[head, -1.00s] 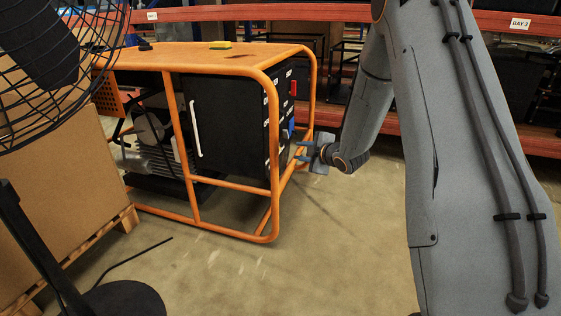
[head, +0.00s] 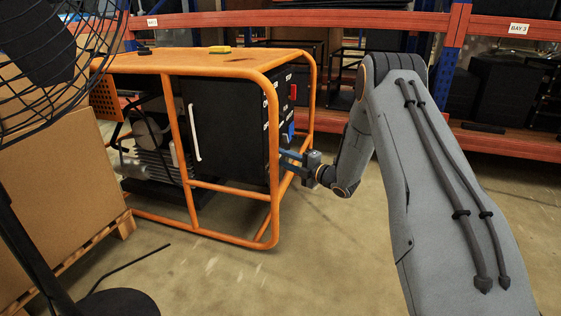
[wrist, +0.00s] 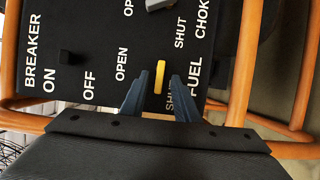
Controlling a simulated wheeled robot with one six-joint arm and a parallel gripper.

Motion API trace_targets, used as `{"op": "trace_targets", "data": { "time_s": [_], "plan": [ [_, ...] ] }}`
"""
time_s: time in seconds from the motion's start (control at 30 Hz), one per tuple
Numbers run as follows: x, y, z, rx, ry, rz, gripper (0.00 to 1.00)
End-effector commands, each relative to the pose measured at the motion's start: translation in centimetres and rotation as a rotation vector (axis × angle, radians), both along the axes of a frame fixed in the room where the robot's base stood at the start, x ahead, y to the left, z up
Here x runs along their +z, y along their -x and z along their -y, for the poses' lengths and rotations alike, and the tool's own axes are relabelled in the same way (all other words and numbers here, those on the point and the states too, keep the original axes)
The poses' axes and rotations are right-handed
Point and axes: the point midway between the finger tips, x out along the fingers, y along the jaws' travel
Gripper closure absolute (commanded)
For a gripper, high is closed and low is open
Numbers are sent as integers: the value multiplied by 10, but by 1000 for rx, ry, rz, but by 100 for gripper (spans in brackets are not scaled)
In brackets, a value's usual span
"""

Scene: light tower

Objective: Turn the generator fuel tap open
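The generator (head: 225,125) is a black unit in an orange tube frame, with its control panel on the right side in the head view. In the wrist view, the fuel tap (wrist: 159,77) is a small yellow lever beside the FUEL label. It lies along the picture's vertical; an OPEN label is to its left and a partly hidden SHUT label below it. My gripper (wrist: 160,80) is open, with one blue-grey finger on each side of the lever. A gap shows on both sides. In the head view my gripper (head: 282,160) is at the panel; the tap cannot be made out there.
The panel also has a grey choke lever (wrist: 157,4) and a black breaker switch (wrist: 68,57). Orange frame tubes (wrist: 243,60) run close beside my gripper. A black fan (head: 50,60) and a carton (head: 65,190) stand at left, racking (head: 500,140) behind.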

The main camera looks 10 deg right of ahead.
Motion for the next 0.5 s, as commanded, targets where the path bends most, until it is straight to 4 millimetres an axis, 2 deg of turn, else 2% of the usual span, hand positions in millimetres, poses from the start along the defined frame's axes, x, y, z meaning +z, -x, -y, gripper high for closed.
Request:
{"op": "trace_targets", "data": {
  "time_s": [0.2,0.47,0.5],
  "plan": [
    [0,-13,-10,-1,1,-1,72],
    [1,-14,-10,-1,0,0,72],
    [1,-14,-10,-1,0,-1,77]
  ]
}}
